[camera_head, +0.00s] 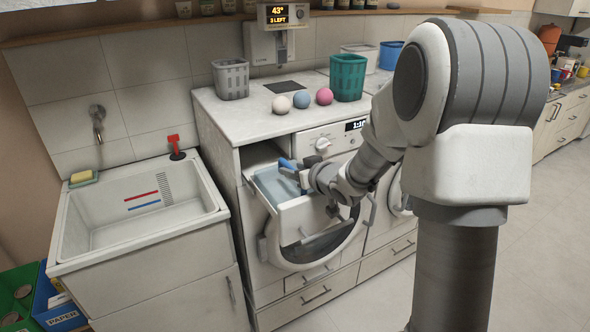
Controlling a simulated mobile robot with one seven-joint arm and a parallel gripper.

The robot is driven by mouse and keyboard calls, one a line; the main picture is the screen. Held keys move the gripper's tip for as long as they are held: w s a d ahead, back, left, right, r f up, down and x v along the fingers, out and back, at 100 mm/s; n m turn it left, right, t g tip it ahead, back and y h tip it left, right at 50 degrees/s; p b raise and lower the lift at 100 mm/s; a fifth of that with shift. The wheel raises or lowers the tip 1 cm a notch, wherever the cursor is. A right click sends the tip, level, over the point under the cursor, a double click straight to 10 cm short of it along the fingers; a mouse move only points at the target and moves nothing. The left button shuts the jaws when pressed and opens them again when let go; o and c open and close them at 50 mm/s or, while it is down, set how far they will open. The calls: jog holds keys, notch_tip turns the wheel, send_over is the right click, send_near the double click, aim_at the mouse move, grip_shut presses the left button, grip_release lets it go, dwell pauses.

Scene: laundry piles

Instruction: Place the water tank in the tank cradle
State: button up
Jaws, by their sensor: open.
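A pale blue, translucent box, apparently the water tank (275,187), lies in the pulled-out white drawer at the upper left of the front washing machine. I cannot tell whether this drawer is the tank cradle, or whether the tank is fully seated. The drawer's white front (308,219) stands out before the round door. My gripper (291,168), with a blue finger pad showing, is open at the tank's upper right edge. My wrist hides part of the drawer and machine, and I cannot tell whether the fingers touch the tank.
A white sink (140,213) stands at left with a red-handled plunger (176,146) on its rim. The worktop holds a grey basket (231,80), a teal basket (347,77) and three balls (302,99). A wall unit (268,44) reads "3 LEFT". The floor at right is clear.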

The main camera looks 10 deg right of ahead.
jog(key=p+v, duration=0.1)
jog(key=v, duration=1.1)
jog(key=shift+r, duration=0.15)
jog(key=shift+d+r+h, duration=0.2)
jog(key=shift+d+h, duration=0.1)
jog(key=s+d+r+m+g+h, duration=0.2)
jog(key=s+d+r+m+h, duration=0.1)
jog(key=s+d+r+h, duration=0.25)
jog(key=s+a+g+y, duration=0.1)
jog(key=s+a, duration=0.3)
jog(key=s, duration=0.5)
jog(key=s+a+f+g+y, duration=0.1)
jog(key=s+a+g, duration=0.3)
jog(key=s, duration=0.6)
jog(key=shift+s+a+m, duration=0.3)
jog(key=shift+s+a, duration=0.05)
jog(key=shift+a, duration=0.4)
